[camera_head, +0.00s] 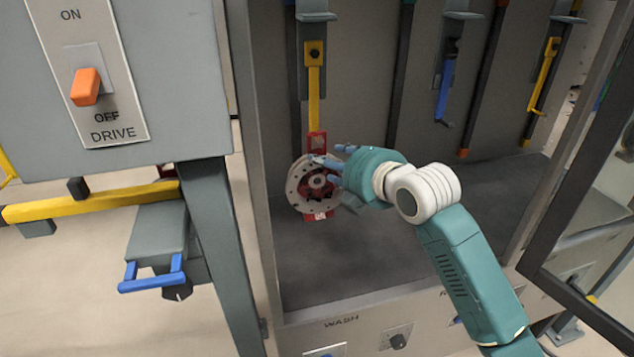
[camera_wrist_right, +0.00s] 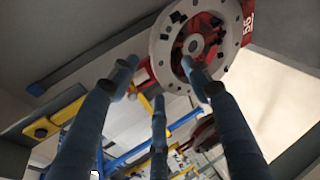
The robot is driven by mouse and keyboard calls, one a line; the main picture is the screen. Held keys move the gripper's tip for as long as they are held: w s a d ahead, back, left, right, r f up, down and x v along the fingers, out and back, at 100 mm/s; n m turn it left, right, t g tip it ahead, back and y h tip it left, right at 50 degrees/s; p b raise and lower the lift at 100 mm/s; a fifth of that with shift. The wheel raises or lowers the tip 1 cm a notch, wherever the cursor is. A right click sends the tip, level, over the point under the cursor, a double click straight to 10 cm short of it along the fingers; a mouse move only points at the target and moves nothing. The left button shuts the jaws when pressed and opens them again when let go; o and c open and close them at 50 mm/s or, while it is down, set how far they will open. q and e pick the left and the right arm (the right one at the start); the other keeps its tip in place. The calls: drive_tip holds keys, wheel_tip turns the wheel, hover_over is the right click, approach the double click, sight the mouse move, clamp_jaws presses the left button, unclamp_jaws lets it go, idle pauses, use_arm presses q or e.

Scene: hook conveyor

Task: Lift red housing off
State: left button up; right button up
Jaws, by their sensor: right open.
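The red housing (camera_head: 311,197) with a round pale flange hangs from a yellow hook (camera_head: 314,92) inside the wash cabinet. It also shows at the top of the right wrist view, where its pale flange ring (camera_wrist_right: 160,48) and red body are close to the fingers. My right gripper (camera_head: 335,162) is open, with its blue fingers just right of the housing and partly overlapping it. In the right wrist view the fingers (camera_wrist_right: 155,80) are spread, with two tips near the flange; I cannot tell whether they touch it. My left gripper is not in view.
The cabinet floor (camera_head: 385,240) below is bare. Blue (camera_head: 445,90) and yellow (camera_head: 543,75) hooks hang to the right. A drive switch panel (camera_head: 92,75) stands left, beside the cabinet frame. An open glazed door (camera_head: 575,225) is on the right.

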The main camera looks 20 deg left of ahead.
sight(316, 174)
drive_tip(key=x, duration=0.3)
drive_tip(key=shift+w, duration=0.15)
drive_tip(key=shift+f, duration=0.15)
clamp_jaws()
drive_tip(key=shift+r, duration=0.35)
